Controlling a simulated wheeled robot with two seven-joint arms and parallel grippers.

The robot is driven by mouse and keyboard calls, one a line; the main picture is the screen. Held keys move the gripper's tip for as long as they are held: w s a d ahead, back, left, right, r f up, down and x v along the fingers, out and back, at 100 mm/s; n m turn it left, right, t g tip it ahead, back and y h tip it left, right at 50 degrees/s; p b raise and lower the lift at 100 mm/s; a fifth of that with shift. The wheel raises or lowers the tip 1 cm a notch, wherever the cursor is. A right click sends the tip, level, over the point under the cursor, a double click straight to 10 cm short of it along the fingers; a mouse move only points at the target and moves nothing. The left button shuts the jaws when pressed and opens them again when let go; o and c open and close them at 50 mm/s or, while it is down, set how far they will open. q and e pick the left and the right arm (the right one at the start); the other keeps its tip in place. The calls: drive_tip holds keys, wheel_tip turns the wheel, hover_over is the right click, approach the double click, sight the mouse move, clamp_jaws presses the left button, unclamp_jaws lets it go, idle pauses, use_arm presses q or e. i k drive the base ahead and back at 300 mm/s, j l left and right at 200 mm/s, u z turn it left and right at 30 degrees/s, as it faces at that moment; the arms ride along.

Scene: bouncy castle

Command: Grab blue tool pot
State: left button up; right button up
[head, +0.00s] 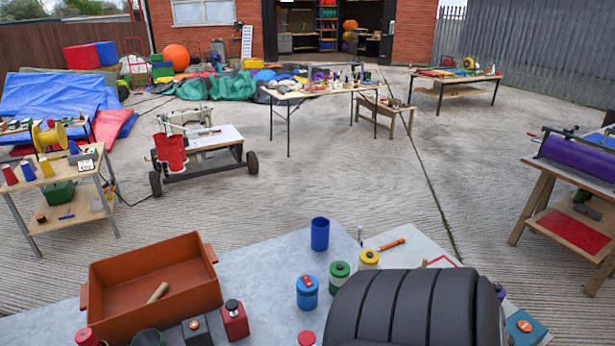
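A plain blue cylinder (320,233), which looks like the blue tool pot, stands upright near the far edge of the grey table (262,262) in front of me. No tools can be made out in it. A shorter blue container (307,294) with a red and white mark on top stands nearer to me. Neither of my grippers shows in the head view.
An orange-brown tray (150,282) takes up the table's left side. Green (339,275) and yellow (369,259) round containers stand right of the blue pot. A large black ribbed object (405,308) fills the front right. Grey tabletop left of the pot is bare.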

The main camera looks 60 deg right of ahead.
sight(320, 226)
drive_tip(key=z, duration=1.5)
